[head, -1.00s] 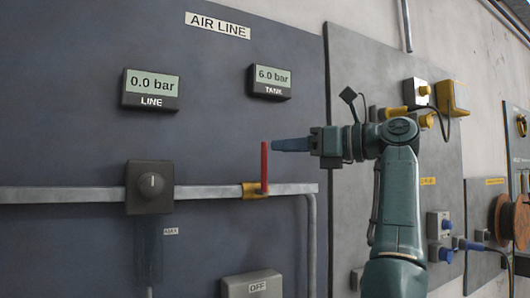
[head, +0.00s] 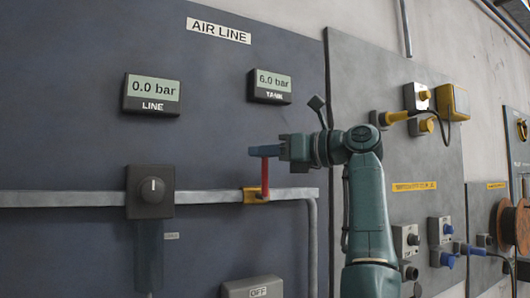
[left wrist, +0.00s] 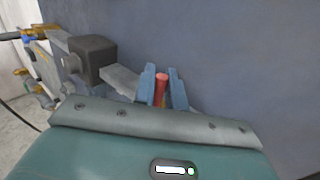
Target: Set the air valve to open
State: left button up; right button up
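The air valve has a red lever (head: 265,178) that stands upright on a yellow valve body (head: 256,195) on the grey pipe. My left gripper (head: 262,151) is at the lever's upper end, and its blue fingers hide the lever's tip in the head view. In the left wrist view the red lever (left wrist: 161,88) stands between the two fingers (left wrist: 163,90), one on each side. The fingers look open around it with little gap; whether they touch it is hard to tell. The LINE display (head: 152,95) reads 0.0 bar and the TANK display (head: 270,86) reads 6.0 bar.
A dark knob box (head: 150,191) sits on the pipe (head: 70,197) left of the valve. A box marked OFF (head: 252,288) is below. Sockets and yellow plugs (head: 398,116) are on the panel to the right. The wall around the lever is clear.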

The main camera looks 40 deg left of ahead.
pick_arm(q)
grip_shut()
jog(key=shift+s, duration=0.1)
pick_arm(e)
jog(key=shift+r, duration=0.2)
pick_arm(q)
jog(key=shift+s+a+f+n+t+h+p, duration=0.3)
jog(key=shift+s+n+t+h+p, duration=0.2)
jog(key=shift+s+n, duration=0.35)
jog(key=shift+s+a+f+n+t+h+p, duration=0.15)
jog(key=shift+s+f+n+t+h+p, duration=0.15)
jog(key=shift+s+n+h, duration=0.45)
jog(key=shift+s+a+f+n+t+h+p, duration=0.25)
jog(key=shift+s+n+t+h+p, duration=0.2)
jog(key=shift+s+n, duration=0.4)
pick_arm(e)
jog(key=shift+d+r+n, duration=0.15)
jog(key=shift+r+n, duration=0.15)
jog(key=shift+r, duration=0.35)
pick_arm(q)
jog(key=o, duration=0.5)
grip_release()
